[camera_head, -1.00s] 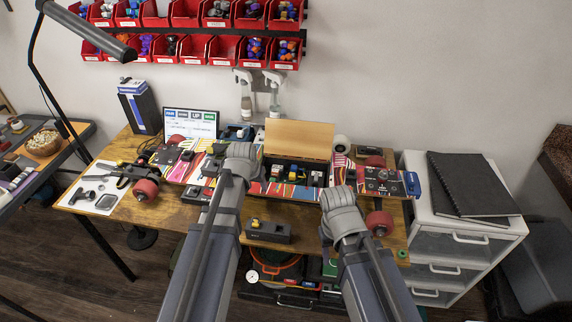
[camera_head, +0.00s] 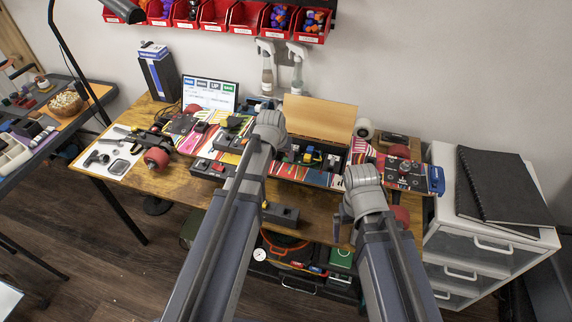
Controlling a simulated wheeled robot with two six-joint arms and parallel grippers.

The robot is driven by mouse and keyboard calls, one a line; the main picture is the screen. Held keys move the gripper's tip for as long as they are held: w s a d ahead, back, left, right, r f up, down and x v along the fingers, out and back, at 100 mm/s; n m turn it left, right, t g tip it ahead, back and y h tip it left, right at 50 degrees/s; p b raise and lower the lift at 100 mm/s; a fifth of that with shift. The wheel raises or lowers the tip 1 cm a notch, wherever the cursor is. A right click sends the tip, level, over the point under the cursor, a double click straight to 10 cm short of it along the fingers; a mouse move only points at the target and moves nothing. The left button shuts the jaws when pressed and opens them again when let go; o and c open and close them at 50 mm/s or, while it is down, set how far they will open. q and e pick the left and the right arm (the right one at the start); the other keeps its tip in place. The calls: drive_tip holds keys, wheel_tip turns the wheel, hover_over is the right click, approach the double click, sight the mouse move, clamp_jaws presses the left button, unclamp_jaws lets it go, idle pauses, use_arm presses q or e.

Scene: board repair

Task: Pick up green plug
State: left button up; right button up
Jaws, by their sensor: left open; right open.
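A small green piece (camera_head: 331,161) shows among blue and yellow parts in the open box at the middle of the workbench; I cannot tell whether it is the green plug. My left gripper (camera_head: 270,125) is at the grey arm end just left of the box, above the bench. My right gripper (camera_head: 362,182) is at the other grey arm end, in front of the box's right side. Both are open, with nothing seen held. Their fingers are mostly hidden by my own arms, which also cover part of the bench.
The box has a raised wooden lid (camera_head: 320,116). A dark grey holder (camera_head: 281,214) lies at the bench's front edge. A monitor (camera_head: 210,93) and spray bottles (camera_head: 297,76) stand behind. A white drawer cabinet (camera_head: 440,205) is right; a lamp arches over the left.

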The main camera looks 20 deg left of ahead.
sight(286, 160)
use_arm(q)
drive_tip(key=b+x, duration=0.2)
drive_tip(key=x, duration=0.1)
drive_tip(key=b+x, duration=0.2)
drive_tip(key=shift+w+d+r, duration=0.1)
drive_tip(key=shift+w+d, duration=0.15)
drive_tip(key=shift+d, duration=0.1)
clamp_jaws()
idle(0.3)
